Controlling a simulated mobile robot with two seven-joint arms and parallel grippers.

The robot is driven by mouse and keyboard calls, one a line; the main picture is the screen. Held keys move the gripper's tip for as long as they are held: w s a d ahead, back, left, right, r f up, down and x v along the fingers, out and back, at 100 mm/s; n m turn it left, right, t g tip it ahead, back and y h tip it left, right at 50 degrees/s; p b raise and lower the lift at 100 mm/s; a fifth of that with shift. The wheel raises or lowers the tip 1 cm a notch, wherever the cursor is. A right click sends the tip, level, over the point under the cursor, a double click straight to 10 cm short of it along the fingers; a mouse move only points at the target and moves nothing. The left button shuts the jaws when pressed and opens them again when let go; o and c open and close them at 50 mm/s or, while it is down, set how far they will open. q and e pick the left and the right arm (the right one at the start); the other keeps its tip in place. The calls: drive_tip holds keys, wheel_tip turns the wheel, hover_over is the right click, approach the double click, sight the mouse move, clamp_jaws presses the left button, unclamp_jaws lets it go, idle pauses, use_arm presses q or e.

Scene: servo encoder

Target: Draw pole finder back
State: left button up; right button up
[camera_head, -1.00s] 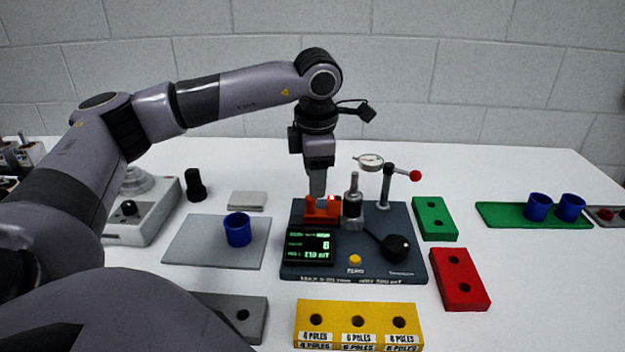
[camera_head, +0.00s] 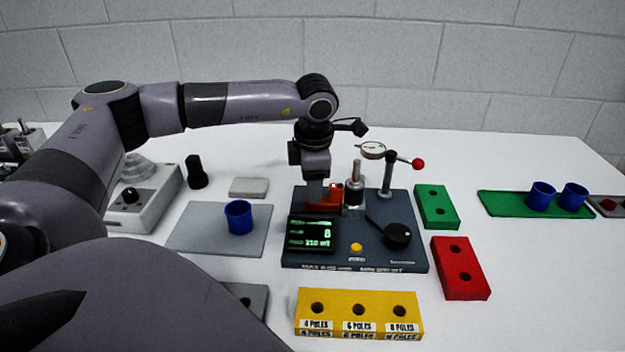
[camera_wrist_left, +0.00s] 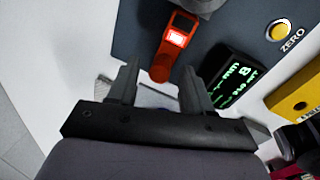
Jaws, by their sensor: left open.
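The orange pole finder (camera_head: 334,196) stands on the dark test stand (camera_head: 345,262), left of the metal spindle (camera_head: 354,190). In the left wrist view the gripper (camera_wrist_left: 159,68) is open. The rounded end of the pole finder appears between the fingertips, with gaps on both sides. I cannot tell whether a finger touches it. My right gripper is not in view.
The display (camera_head: 311,233) reads 8 and 210 mT, close in front of the gripper. A dial gauge (camera_head: 372,150) on a post and a black knob (camera_head: 397,236) stand to the right. A blue ring (camera_head: 239,217) sits on a grey mat (camera_head: 190,238) at left.

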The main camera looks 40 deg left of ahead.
use_arm(q)
clamp_jaws()
drive_tip(key=shift+s+a, duration=1.1)
drive_tip(key=shift+a, duration=0.25)
unclamp_jaws()
drive_tip(key=shift+r, duration=0.1)
wheel_tip(320, 180, up, 7)
drive_tip(key=s, duration=0.1)
drive_tip(key=shift+d+b, duration=0.4)
drive_tip(key=shift+d, duration=0.05)
